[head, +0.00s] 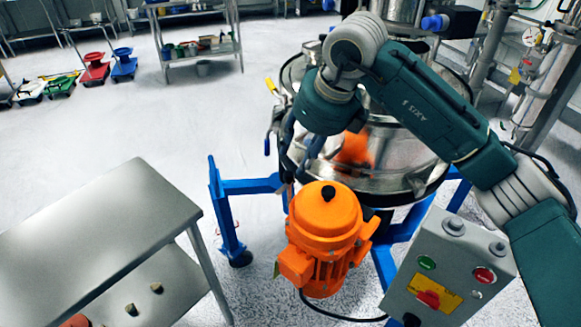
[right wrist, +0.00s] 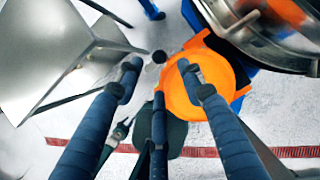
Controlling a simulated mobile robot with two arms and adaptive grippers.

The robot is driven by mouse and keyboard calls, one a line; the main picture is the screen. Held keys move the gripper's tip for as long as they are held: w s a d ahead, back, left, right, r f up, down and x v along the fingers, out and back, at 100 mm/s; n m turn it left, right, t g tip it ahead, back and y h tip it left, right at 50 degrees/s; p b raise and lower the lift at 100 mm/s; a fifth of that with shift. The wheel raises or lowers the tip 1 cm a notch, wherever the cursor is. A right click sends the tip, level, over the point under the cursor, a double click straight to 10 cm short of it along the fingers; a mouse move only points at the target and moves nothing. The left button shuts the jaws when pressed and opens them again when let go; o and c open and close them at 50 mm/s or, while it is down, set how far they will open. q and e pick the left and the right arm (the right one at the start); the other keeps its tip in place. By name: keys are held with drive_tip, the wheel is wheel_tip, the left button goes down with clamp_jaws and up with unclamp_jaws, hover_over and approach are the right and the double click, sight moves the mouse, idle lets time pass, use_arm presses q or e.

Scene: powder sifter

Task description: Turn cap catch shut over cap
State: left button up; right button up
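The round steel sifter (head: 400,185) stands behind my right arm in the head view, its rim partly covered by my arm. My right gripper (head: 296,180) hangs beside the sifter's left wall, just above and left of the motor. In the right wrist view the gripper (right wrist: 158,75) has its fingers spread with nothing held between them. The orange motor top (right wrist: 205,95) lies below the fingers. I cannot make out the cap or its catch. My left gripper is not in view.
A grey control box (head: 450,265) with buttons stands at the front right. A blue frame (head: 228,210) surrounds the sifter's base. A steel table (head: 95,235) stands at the left, with free floor behind it. Pipes (head: 545,75) rise at the far right.

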sight(289, 173)
drive_tip(key=p+x, duration=0.1)
drive_tip(key=x, duration=0.7)
drive_tip(key=shift+c, duration=0.3)
clamp_jaws()
